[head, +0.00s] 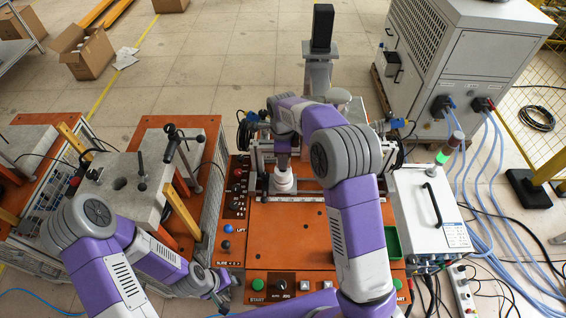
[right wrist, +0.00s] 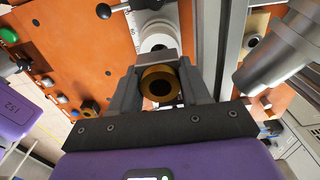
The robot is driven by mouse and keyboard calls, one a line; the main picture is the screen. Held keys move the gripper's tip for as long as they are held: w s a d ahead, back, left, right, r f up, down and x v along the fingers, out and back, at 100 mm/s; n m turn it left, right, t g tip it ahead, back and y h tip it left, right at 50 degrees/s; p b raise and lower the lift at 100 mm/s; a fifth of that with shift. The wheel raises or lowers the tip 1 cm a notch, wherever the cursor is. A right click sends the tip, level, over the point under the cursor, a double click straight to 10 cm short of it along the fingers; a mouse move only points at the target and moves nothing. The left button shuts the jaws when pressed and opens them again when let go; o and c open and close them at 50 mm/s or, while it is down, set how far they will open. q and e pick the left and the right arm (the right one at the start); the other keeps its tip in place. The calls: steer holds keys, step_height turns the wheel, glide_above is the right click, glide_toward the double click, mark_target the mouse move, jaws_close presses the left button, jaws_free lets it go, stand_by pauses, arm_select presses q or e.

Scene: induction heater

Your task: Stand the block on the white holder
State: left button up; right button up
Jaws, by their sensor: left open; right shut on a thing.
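The block (right wrist: 162,84) is a brown-gold cylinder with a dark round hole in its end, seen in the right wrist view. My right gripper (right wrist: 160,88) is shut on it, one finger on each side. The white holder (head: 281,184) is a round white post on the orange machine top; it also shows in the right wrist view (right wrist: 155,42), just beyond the block. My right gripper is over the holder in the head view, hiding the block there. I cannot tell whether block and holder touch. My left gripper (head: 222,290) is open and empty near the machine's front left corner.
The orange machine top (head: 290,232) is clear in front of the holder. A green tray (head: 391,243) is at its right, near a white control box (head: 430,212). Knobs and buttons line the left and front edges. A grey block fixture (head: 128,182) stands at the left.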

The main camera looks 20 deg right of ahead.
steer(key=shift+f, duration=1.75)
steer(key=shift+f, duration=0.1)
steer(key=o, duration=0.9)
steer(key=shift+f, duration=0.1)
steer(key=shift+r, duration=0.3)
step_height(320, 180, up, 12)
steer(key=shift+f, duration=0.1)
